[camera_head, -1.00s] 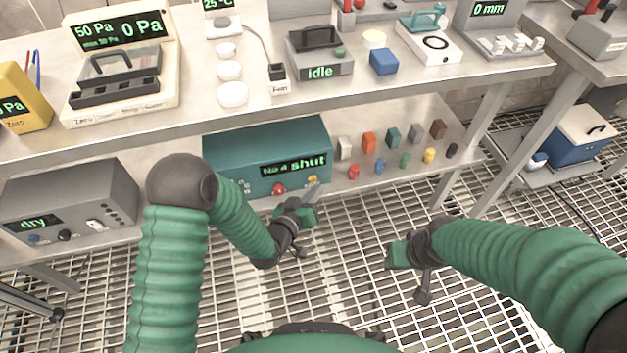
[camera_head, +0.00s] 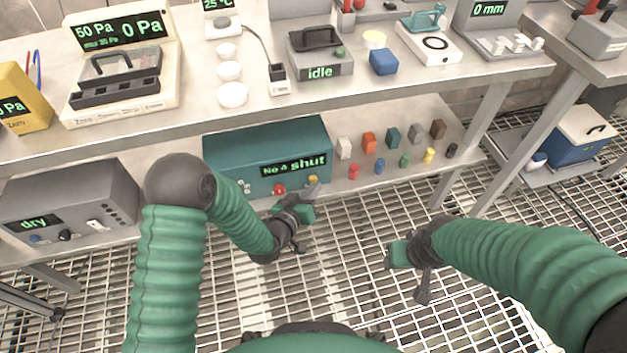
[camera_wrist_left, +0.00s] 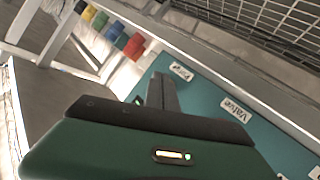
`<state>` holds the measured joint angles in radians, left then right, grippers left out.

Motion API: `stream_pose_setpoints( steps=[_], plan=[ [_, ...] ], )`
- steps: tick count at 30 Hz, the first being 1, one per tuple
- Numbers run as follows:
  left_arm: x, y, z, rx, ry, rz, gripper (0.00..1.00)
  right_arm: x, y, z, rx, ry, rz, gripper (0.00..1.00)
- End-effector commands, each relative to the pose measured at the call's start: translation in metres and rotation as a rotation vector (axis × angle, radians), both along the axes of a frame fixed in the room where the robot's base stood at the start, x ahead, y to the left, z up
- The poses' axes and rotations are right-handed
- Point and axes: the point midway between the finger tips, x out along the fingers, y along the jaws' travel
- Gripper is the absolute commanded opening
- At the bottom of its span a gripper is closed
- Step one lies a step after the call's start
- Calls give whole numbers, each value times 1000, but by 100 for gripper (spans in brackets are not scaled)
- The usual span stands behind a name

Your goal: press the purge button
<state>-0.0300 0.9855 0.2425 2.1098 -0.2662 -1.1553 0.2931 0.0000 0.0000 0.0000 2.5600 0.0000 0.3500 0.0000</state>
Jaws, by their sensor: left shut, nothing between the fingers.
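The teal box (camera_head: 232,160) stands on the lower shelf, its display reading "No 4 shut". Its front carries a red button (camera_head: 279,190) and a yellow button (camera_head: 313,179). My left gripper (camera_head: 314,190) is shut and empty, its fingertips at or just in front of the yellow button; I cannot tell if they touch. In the left wrist view the shut fingers (camera_wrist_left: 163,88) point at the teal face (camera_wrist_left: 205,100), between a small blurred label (camera_wrist_left: 181,71) and red block. A "Valve" label (camera_wrist_left: 236,110) lies farther right. My right gripper (camera_head: 398,254) hangs over the grating; its fingers are unclear.
Several small coloured blocks and knobs, such as an orange block (camera_head: 369,143), stand on the lower shelf right of the box. A grey "dry" unit (camera_head: 75,200) is at left. The upper bench edge (camera_head: 300,103) overhangs. The floor grating (camera_head: 350,290) is clear.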

Motion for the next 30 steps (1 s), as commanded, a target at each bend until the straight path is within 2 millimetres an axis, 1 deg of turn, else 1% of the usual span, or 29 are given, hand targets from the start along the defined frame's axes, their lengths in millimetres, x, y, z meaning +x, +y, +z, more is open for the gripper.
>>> stream_pose_setpoints(
  steps=[15,22,26,30],
  plan=[
    [6,2,0,0,-1,0,0,0,0,0,0,0,0,50],
    [6,2,0,0,-1,0,0,0,0,0,0,0,0,50],
    [4,1,0,0,0,0,0,0,0,1,0,0,0,50],
    [-4,-1,1,-1,0,0,0,0,0,3,0,0,0,50]
  ],
)
